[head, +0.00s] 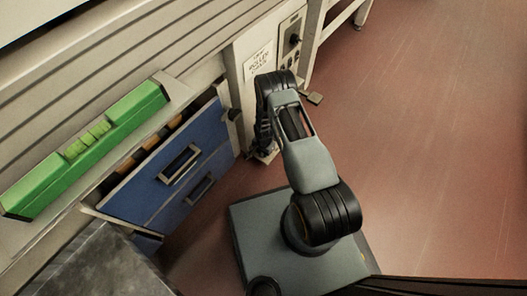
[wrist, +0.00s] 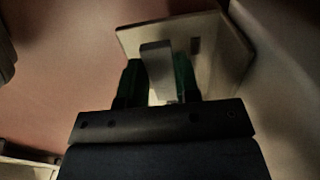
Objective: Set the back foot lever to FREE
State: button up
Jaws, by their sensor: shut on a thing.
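In the wrist view a grey upright lever (wrist: 157,62) stands in front of a pale plate (wrist: 212,42). The two dark green fingers of my gripper (wrist: 158,82) sit on either side of the lever and are shut on it. A small dark slot shows on the plate to the right of the lever. I see no FREE marking, so the lever's setting cannot be read. In the head view my arm reaches down to floor level beside the machine's end panel, and it hides the gripper and the held lever.
A blue drawer unit (head: 153,201) stands left of my arm, under a ledge with a long green box (head: 88,142). A white sign (head: 259,62) and a control panel (head: 290,40) are behind. A small plate (head: 315,98) lies low beyond the arm. The red floor (head: 430,150) at right is clear.

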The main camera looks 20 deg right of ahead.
jog(key=shift+c, duration=0.5)
jog(key=shift+s, duration=0.1)
jog(key=n, duration=0.2)
jog(key=s+d+n, duration=0.1)
jog(key=n, duration=0.2)
jog(key=d+n, duration=0.1)
jog(key=n, duration=0.2)
jog(key=shift+s+d+b, duration=0.25)
jog(key=shift+d+b, duration=0.1)
jog(key=shift+b, duration=0.05)
jog(key=n, duration=0.1)
jog(key=d+n, duration=0.1)
jog(key=n, duration=0.3)
jog(key=shift+d+b, duration=0.3)
jog(key=shift+d, duration=0.05)
jog(key=shift+w+d+n+b, duration=0.15)
jog(key=shift+d+n, duration=0.15)
jog(key=shift+n, duration=0.55)
jog(key=shift+w+d+n+b, duration=0.1)
jog(key=shift+d+n, duration=0.15)
jog(key=shift+n, duration=0.55)
jog(key=shift+w+d+n+b, duration=0.15)
jog(key=shift+d+n, duration=0.15)
jog(key=shift+n, duration=0.55)
